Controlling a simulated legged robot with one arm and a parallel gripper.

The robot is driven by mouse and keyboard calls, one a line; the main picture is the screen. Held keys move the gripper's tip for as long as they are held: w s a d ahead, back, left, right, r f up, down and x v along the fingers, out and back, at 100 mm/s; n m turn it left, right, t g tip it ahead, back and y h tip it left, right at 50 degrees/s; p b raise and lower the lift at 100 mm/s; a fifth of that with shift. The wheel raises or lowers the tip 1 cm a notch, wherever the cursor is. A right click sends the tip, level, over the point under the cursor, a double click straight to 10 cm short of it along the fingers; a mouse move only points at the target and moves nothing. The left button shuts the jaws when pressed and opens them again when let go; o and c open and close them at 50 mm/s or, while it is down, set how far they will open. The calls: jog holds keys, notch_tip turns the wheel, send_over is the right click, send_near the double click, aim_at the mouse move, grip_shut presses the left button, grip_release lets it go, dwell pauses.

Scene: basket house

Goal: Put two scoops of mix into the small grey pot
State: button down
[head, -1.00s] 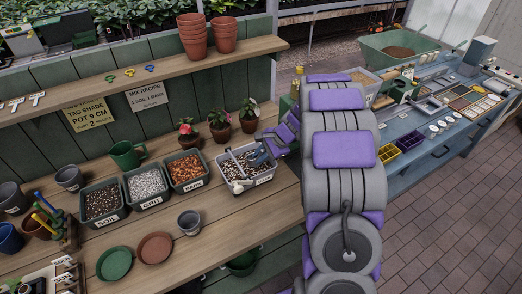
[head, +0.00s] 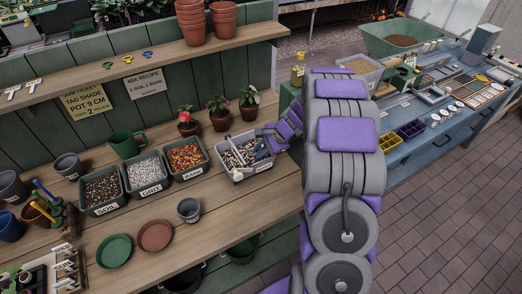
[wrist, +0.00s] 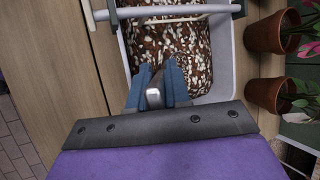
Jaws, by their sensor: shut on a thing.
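The light grey tub (head: 236,173) of brown and white speckled mix (head: 238,153) stands at the right of the wooden bench. My gripper (head: 264,146) is at its right side. In the wrist view my blue fingers (wrist: 158,88) are shut on a narrow grey metal piece, apparently a scoop handle (wrist: 153,97), over the mix (wrist: 170,45). The scoop's bowl is hidden, so I cannot tell whether it is loaded. A small grey pot (head: 188,209) stands upright on the bench, left of and nearer than the tub; its inside looks dark.
Bins of soil (head: 103,190), grit (head: 146,172) and bark (head: 187,157) stand left of the tub. Potted plants (head: 219,112) stand behind it. A green saucer (head: 114,250) and a terracotta saucer (head: 155,235) lie in front. A pale bar (wrist: 175,11) crosses the tub.

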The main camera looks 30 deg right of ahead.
jog(key=shift+t, duration=0.8)
jog(key=shift+s+r+p, duration=0.15)
jog(key=shift+r+p, duration=0.25)
jog(key=shift+r, duration=1.35)
jog(key=shift+s+r+p, duration=0.15)
jog(key=shift+r+p, duration=0.2)
jog(key=shift+r, duration=1.35)
jog(key=shift+s+r+p, duration=0.15)
jog(key=shift+r+p, duration=0.25)
jog(key=shift+r, duration=1.35)
jog(key=shift+f, duration=0.1)
